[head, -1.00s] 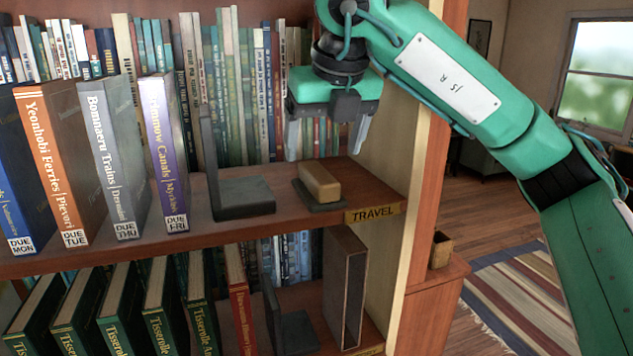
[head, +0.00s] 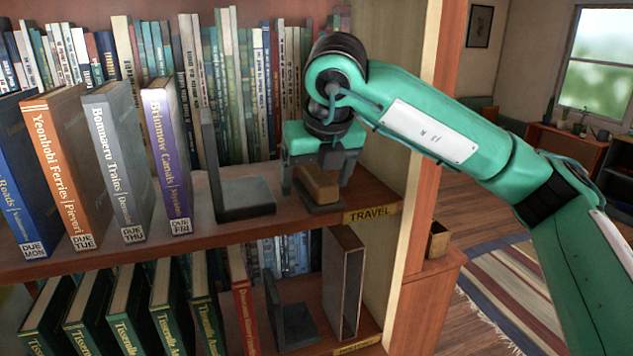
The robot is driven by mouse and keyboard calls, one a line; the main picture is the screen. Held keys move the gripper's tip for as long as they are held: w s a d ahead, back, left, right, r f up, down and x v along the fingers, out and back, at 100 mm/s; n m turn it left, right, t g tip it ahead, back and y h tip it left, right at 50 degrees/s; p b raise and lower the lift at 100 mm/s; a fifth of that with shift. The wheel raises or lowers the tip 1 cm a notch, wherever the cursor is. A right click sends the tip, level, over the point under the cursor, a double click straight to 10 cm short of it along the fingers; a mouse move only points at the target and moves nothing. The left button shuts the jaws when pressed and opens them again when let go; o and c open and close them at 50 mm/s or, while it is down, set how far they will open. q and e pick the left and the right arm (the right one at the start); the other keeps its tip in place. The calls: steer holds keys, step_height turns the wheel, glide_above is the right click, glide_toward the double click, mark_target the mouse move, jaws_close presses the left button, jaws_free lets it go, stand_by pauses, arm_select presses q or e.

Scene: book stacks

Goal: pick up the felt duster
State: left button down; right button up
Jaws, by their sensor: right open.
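The felt duster (head: 319,186) is a small block with a tan wooden top and a dark grey base. It lies on the upper shelf at the right end, just behind the TRAVEL label. My right gripper (head: 316,184) points down over the duster, with its two grey fingers apart. One finger is to the left of the block and the other to its right. I cannot tell whether the fingers touch it. My left gripper is not in view.
A dark metal bookend (head: 240,196) stands just left of the duster. Several upright books with DUE tags, such as the purple one (head: 167,150), stand further left. The shelf side panel (head: 393,150) is close on the right. The lower shelf holds more books and an open box (head: 343,285).

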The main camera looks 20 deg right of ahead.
steer(key=shift+f+b, duration=0.15)
steer(key=shift+b, duration=0.2)
steer(key=shift+c, duration=0.4)
steer(key=c, duration=1)
